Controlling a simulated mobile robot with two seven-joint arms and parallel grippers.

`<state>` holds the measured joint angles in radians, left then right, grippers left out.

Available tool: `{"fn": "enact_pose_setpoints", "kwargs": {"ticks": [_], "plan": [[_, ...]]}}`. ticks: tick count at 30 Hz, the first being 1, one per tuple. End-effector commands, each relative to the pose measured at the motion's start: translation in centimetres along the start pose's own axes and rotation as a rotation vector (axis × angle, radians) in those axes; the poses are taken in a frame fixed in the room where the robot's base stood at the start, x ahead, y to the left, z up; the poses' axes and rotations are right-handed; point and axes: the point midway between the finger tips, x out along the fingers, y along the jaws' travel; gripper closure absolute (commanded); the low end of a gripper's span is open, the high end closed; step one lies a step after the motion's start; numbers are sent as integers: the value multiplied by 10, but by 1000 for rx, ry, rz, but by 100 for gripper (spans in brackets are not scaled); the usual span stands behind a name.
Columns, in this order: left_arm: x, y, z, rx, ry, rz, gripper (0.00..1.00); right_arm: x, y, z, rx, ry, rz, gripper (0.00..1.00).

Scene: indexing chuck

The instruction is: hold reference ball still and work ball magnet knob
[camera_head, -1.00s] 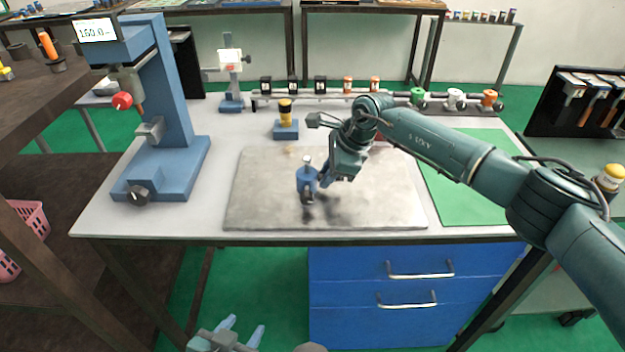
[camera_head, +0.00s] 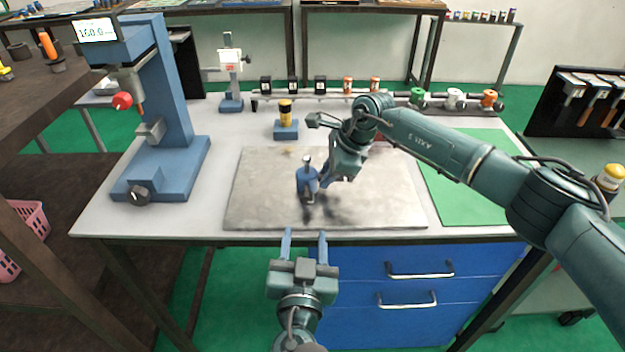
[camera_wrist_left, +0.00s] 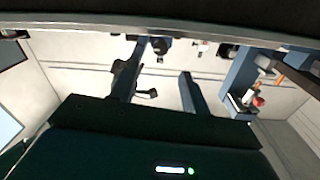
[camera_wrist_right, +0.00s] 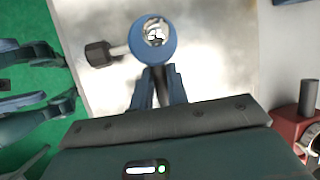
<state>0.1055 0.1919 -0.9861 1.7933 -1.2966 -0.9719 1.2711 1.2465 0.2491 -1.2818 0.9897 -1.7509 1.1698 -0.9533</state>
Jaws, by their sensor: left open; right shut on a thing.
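The reference ball (camera_head: 307,180) is a blue round body with a shiny top, standing on the grey plate (camera_head: 255,200). Its black magnet knob (camera_head: 308,198) faces the front; in the right wrist view the knob (camera_wrist_right: 100,53) sticks out left on a short shaft from the blue body (camera_wrist_right: 167,55). My right gripper (camera_wrist_right: 157,78) is shut on the body from the side; in the head view its fingertips (camera_head: 326,179) are at the body's right. My left gripper (camera_head: 305,235) is open and empty at the table's front edge, fingers pointing toward the plate, apart from the knob.
A blue column stand (camera_head: 175,110) with a red knob stands on the left of the table. A yellow-black piece (camera_head: 285,108) on a blue block is behind the plate. A green mat (camera_head: 465,185) lies right. The plate's front and left are clear.

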Motion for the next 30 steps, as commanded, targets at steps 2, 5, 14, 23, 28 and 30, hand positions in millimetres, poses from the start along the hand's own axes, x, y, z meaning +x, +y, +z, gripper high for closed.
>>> {"fn": "enact_pose_setpoints", "kwargs": {"ticks": [2,5,14,23,28,30], "plan": [[12,0,-1,1,4,-2,54,2,3,4,-5,-7,7,100],[27,0,-1,2,3,-1,54,3,3,4,-5,-7,7,100],[72,0,-1,2,2,-1,54,3,3,4,-5,-7,8,100],[101,0,0,0,-1,0,54,3,4,4,-5,-7,8,100],[106,0,0,-1,-1,1,54,3,4,4,-5,-7,8,100],[106,0,0,-1,-2,1,54,3,4,4,-5,-7,8,100]]}}
